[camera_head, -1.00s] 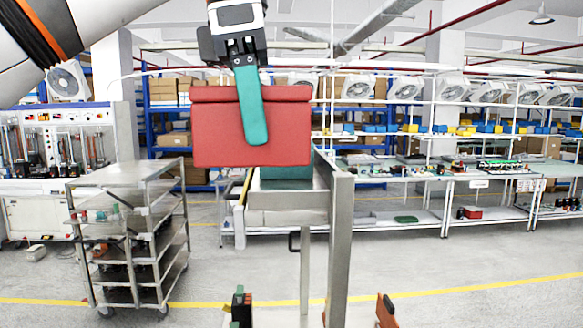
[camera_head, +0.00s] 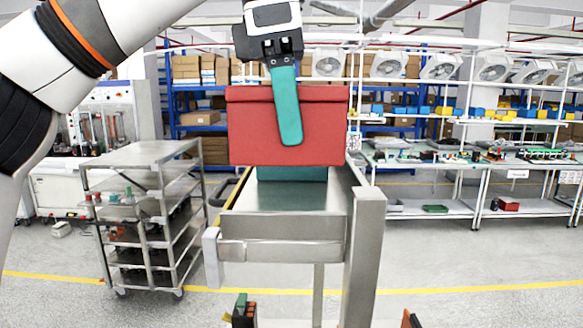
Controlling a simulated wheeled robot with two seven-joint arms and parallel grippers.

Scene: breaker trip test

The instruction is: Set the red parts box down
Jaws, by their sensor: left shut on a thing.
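The red parts box (camera_head: 253,131) is a closed box with a lid edge near its top, held level in the camera_head view. My left gripper (camera_head: 288,112) comes from above and is shut on it. One teal finger lies down the box's near face; the other finger is hidden. The box appears over the far part of a metal cart top (camera_head: 265,198). A teal block (camera_head: 292,174) shows directly below the box; I cannot tell whether the two touch.
A metal shelf trolley (camera_head: 150,155) stands at the left. Workbenches with parts (camera_head: 470,160) run along the right, and shelves of cartons (camera_head: 200,118) stand behind. Small dark green and orange-tipped parts (camera_head: 242,308) show at the bottom edge. Floor at the right is clear.

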